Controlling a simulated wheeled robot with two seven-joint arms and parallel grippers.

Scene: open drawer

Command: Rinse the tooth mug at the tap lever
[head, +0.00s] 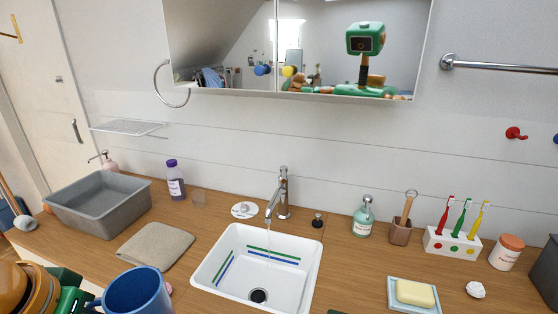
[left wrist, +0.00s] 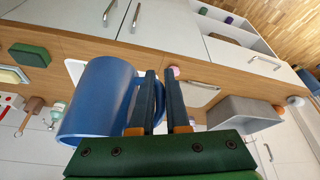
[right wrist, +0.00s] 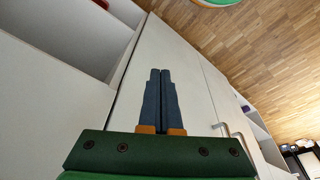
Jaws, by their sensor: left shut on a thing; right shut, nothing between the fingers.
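The blue tooth mug (head: 140,292) is at the bottom left of the head view, left of the sink and in front of the folded towel. It also shows large in the left wrist view (left wrist: 95,100). My left gripper (left wrist: 160,82) is shut on the mug's handle. The chrome tap (head: 283,195) with its lever on top stands behind the white sink (head: 208,268). A thin stream of water (head: 268,232) appears to fall from its spout. The mug is apart from the stream. My right gripper (right wrist: 160,75) is shut and empty in front of white cabinet fronts, outside the head view.
A grey basin (head: 100,205), a beige towel (head: 155,245) and a purple bottle (head: 175,180) are left of the sink. A soap dish (head: 400,306), teal dispenser (head: 363,217) and toothbrush holder (head: 452,246) are right. A mirror cabinet (head: 300,92) hangs above.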

